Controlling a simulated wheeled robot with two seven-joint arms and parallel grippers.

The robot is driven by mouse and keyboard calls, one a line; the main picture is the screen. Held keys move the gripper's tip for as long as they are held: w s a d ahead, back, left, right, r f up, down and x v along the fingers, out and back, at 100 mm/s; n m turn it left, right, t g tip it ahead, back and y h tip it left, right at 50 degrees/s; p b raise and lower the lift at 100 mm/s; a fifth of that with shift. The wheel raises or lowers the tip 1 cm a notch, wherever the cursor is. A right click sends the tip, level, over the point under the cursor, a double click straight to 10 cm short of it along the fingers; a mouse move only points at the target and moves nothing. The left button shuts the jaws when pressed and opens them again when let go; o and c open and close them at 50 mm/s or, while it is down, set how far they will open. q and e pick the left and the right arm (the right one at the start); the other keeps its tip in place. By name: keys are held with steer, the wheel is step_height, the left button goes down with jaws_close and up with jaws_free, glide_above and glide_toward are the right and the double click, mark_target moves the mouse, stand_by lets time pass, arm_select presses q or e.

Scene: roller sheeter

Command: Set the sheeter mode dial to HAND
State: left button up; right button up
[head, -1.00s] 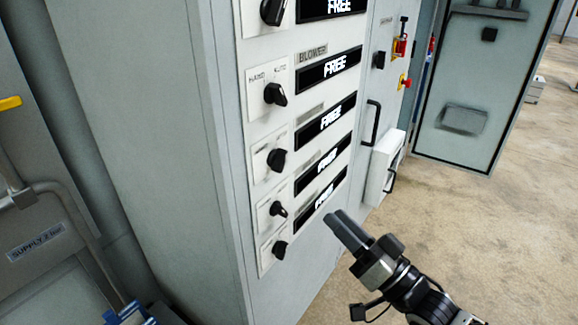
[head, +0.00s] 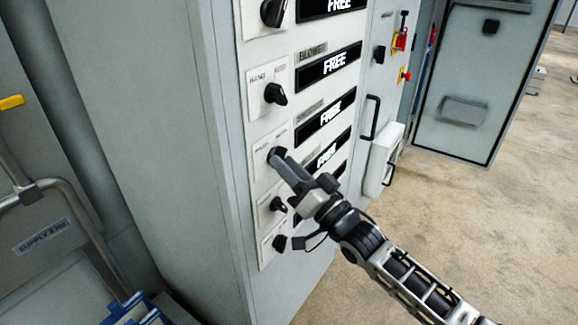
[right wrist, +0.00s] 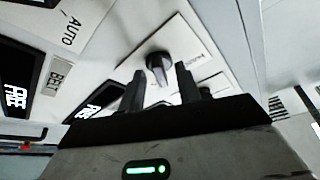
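A column of black mode dials on white plates runs down the grey cabinet. The third visible dial (head: 272,153) is partly hidden by my right gripper (head: 280,160). In the right wrist view this dial (right wrist: 158,64) is just ahead, between the two spread fingertips of the right gripper (right wrist: 160,82). The gripper is open; I cannot tell whether a finger touches the knob. A faint HAND label is on its plate. No legible label names this dial as the sheeter's. My left gripper is out of view.
Another dial (head: 275,93) is above, beside the BLOWER label (head: 313,53). Two lower dials, (head: 277,204) and (head: 279,243), are close under my right gripper. Black FREE displays (head: 328,66) line the right of the dials. A black handle (head: 371,118) sticks out farther right.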

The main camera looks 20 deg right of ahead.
jaws_close()
arm_select(q)
steer(key=shift+b, duration=0.3)
arm_select(e)
steer(key=shift+f+n, duration=0.1)
steer(key=shift+n, duration=0.3)
arm_select(q)
steer(key=b, duration=0.2)
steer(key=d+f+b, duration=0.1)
steer(key=b, duration=0.1)
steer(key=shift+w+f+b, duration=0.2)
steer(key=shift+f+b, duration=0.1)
arm_select(e)
steer(key=n+g+y, duration=0.1)
steer(key=n+y, duration=0.1)
steer(key=n, duration=0.3)
steer(key=n+g+y, duration=0.2)
steer(key=n, duration=0.4)
steer(key=d+n+g+y, duration=0.1)
steer(key=n+g+y, duration=0.1)
steer(key=n, duration=0.3)
steer(key=shift+w+y, duration=0.3)
steer(key=shift+y, duration=0.2)
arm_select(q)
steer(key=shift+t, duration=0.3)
arm_select(e)
steer(key=shift+n+g, duration=0.3)
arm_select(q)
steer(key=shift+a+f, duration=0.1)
